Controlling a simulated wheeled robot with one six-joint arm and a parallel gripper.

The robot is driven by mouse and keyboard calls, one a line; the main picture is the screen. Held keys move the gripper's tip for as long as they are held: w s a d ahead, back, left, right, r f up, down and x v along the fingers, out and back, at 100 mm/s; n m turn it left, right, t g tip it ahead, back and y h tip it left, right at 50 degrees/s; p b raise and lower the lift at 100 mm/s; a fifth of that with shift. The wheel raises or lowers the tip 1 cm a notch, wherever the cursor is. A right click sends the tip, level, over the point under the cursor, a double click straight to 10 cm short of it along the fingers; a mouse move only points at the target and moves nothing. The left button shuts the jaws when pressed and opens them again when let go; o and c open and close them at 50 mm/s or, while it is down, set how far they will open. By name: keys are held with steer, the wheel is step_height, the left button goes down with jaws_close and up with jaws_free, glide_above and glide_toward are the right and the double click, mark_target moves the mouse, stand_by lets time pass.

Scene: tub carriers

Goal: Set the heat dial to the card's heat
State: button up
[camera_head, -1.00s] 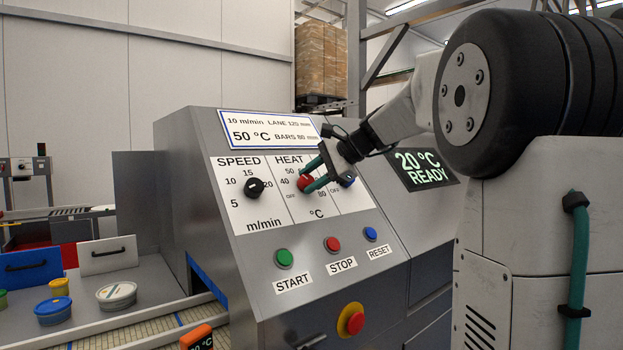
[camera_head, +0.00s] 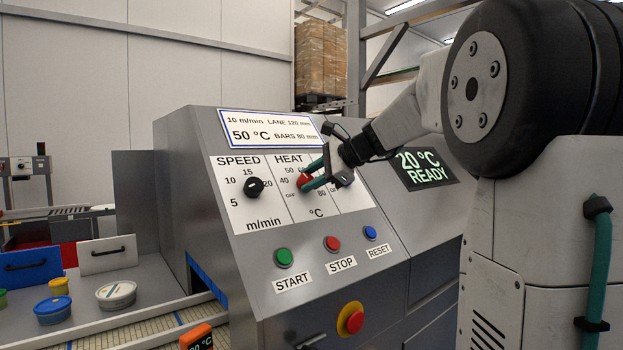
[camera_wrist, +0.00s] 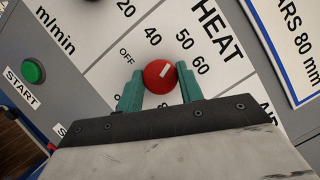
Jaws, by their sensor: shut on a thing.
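The red heat dial (camera_wrist: 159,76) sits between the two teal fingers of my gripper (camera_wrist: 161,87) in the wrist view, one finger on each side. The gripper is shut on the dial. The dial's white mark slants up and right in that view, roughly towards the 50 on its scale. In the head view the dial (camera_head: 304,182) is partly covered by my gripper (camera_head: 310,178). The card (camera_head: 270,130) above the dials reads 50 °C, 10 m/min, lane 120 mm and bars 80 mm.
The black speed dial (camera_head: 254,187) is left of the heat dial. Start (camera_head: 284,257), stop (camera_head: 332,243) and reset (camera_head: 370,233) buttons lie below. A red stop knob (camera_head: 354,322) is lower. The screen (camera_head: 425,168) reads 20 °C READY.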

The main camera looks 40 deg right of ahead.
steer(key=o, duration=1)
steer(key=v, duration=0.7)
steer(key=shift+s+d+r, duration=0.2)
steer(key=shift+s, duration=0.1)
steer(key=s+a+f+n+g+h, duration=0.2)
steer(key=s+a+f+n+g, duration=0.2)
steer(key=s+a+f+n, duration=0.6)
steer(key=s+a+f+n+g+h, duration=0.3)
steer(key=s+a+f+n, duration=0.7)
steer(key=s+f, duration=0.7)
steer(key=s+a+g, duration=0.1)
steer(key=a+g, duration=0.1)
steer(key=shift+s+a+f+n, duration=0.15)
steer(key=shift+a+f+n, duration=0.1)
steer(key=shift+f+n, duration=0.15)
